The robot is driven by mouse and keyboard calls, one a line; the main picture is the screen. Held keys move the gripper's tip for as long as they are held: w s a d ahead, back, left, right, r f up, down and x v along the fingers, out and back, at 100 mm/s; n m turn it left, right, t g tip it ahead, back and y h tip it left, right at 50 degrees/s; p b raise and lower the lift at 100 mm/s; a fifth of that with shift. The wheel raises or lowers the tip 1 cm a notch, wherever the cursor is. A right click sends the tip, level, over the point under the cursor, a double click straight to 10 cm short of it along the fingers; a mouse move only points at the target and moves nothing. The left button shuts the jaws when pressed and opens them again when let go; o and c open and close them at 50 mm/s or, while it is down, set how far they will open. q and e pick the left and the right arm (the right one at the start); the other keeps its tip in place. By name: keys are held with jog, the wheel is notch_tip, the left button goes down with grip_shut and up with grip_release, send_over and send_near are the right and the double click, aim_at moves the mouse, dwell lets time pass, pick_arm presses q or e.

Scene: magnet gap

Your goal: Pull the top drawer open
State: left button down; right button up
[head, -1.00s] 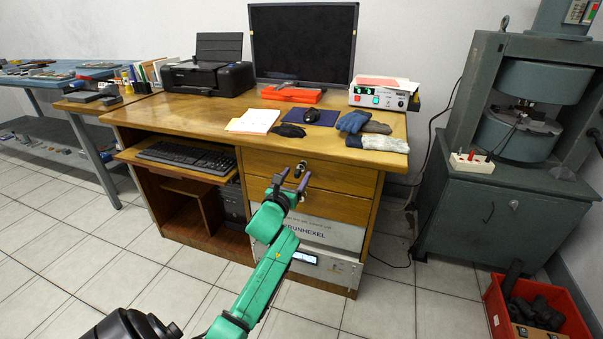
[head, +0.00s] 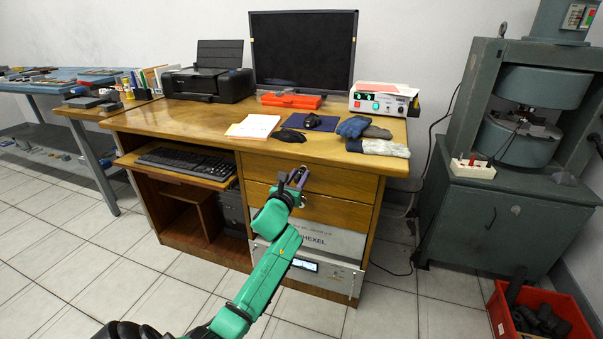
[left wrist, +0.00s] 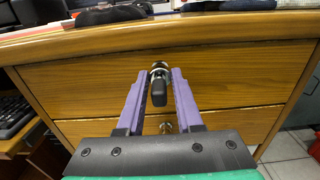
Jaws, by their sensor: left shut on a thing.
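The wooden top drawer (head: 345,180) is in the desk's right-hand pedestal, and its front looks flush with the desk. In the left wrist view the top drawer (left wrist: 90,80) fills the middle, with a metal knob (left wrist: 159,68) and a dark piece hanging from it. My left gripper (head: 299,172) is at the top drawer front, shut on the knob. Its two purple fingers (left wrist: 160,75) lie on either side of the knob in the wrist view. In the head view the fingers mostly hide the knob. My right gripper is not in view.
A second wooden drawer (head: 345,212) with its own knob (left wrist: 166,127) is just below. Grey equipment panels (head: 335,240) sit under it. Gloves (head: 380,147) lie near the desk's front edge above.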

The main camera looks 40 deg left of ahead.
pick_arm(q)
jog(key=shift+s+d, duration=0.15)
jog(key=shift+s, duration=0.15)
jog(key=p+v, duration=0.2)
jog(key=v, duration=0.5)
jog(key=shift+p, duration=0.4)
jog(key=shift+s+d, duration=0.25)
jog(key=shift+s, duration=0.45)
jog(key=v, duration=0.9)
jog(key=shift+p, duration=0.3)
jog(key=shift+f, duration=0.1)
